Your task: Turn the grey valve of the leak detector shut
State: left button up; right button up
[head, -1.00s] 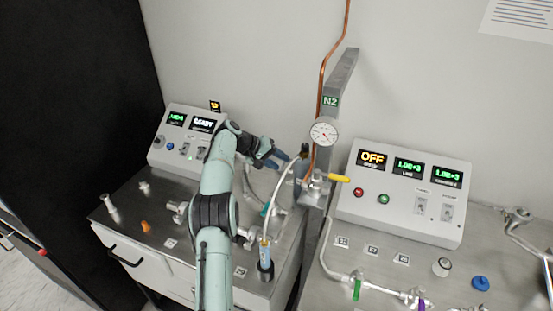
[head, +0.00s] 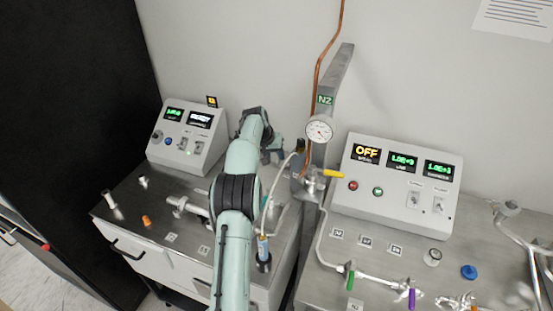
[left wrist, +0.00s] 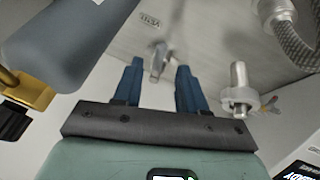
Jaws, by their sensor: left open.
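The leak detector's console (head: 187,137), with its green and white displays, stands at the back of the left bench. A small grey metal lever (left wrist: 158,60), which looks like the grey valve, shows in the left wrist view below a label reading VENT. My left gripper (left wrist: 160,67) is open, its two blue fingers either side of the lever in the picture; they seem apart from it. In the head view my left gripper (head: 272,154) is mostly hidden behind my own arm, and I cannot make out the lever there. My right gripper is not in view.
A metal fitting (left wrist: 238,92) stands right of the fingers, and a braided hose (left wrist: 296,42) is beyond it. A dark grey cylinder (left wrist: 70,42) is close on the left. A gauge (head: 319,129) and a yellow handle (head: 333,174) stand right of my arm.

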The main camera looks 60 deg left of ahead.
aim_at(278, 161)
pick_arm(q)
jog(key=shift+x, duration=1.75)
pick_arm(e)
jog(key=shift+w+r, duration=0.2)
